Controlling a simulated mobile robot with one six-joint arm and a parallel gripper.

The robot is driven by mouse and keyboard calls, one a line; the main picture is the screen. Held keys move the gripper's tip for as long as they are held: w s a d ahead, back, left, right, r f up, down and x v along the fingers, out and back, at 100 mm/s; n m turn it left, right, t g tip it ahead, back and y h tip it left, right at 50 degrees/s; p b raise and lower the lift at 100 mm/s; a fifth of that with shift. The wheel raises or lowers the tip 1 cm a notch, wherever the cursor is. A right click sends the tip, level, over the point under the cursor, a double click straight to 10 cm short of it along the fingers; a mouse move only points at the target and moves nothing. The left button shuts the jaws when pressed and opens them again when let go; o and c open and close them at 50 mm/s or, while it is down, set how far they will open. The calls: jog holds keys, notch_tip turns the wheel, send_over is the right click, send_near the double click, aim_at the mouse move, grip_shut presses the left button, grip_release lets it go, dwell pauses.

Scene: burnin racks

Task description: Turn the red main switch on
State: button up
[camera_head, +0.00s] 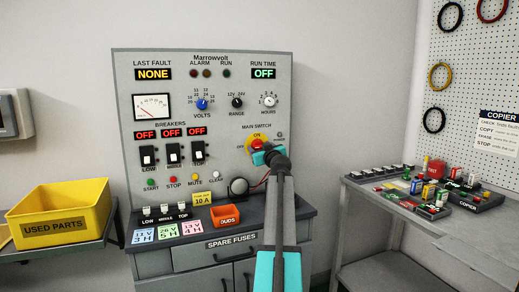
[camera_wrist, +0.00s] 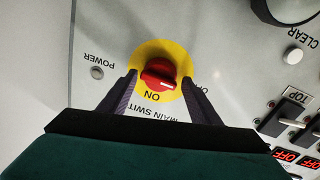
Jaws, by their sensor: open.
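The red main switch (camera_wrist: 158,73) is a rotary knob on a yellow disc (camera_wrist: 180,52), shown upside down in the wrist view. Its pale mark points down and right in that view, between the ON and OFF labels. In the head view the yellow disc (camera_head: 257,136) sits at the panel's right side, with the knob partly hidden behind my gripper (camera_head: 263,155). My gripper (camera_wrist: 159,82) is open. Its two dark fingers stand either side of the knob, with gaps showing, and I cannot tell whether their tips reach its depth.
The grey panel (camera_head: 220,65) shows RUN TIME OFF and three breaker displays OFF. The breakers (camera_head: 172,154) are left of the switch. Below are an orange DUDS bin (camera_head: 225,215) and the bench drawer (camera_head: 215,256). A crowded side table (camera_head: 358,182) stands at right.

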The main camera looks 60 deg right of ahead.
jog(key=shift+w+d, duration=0.1)
jog(key=c, duration=0.8)
jog(key=shift+f, duration=0.1)
jog(key=shift+c, duration=0.2)
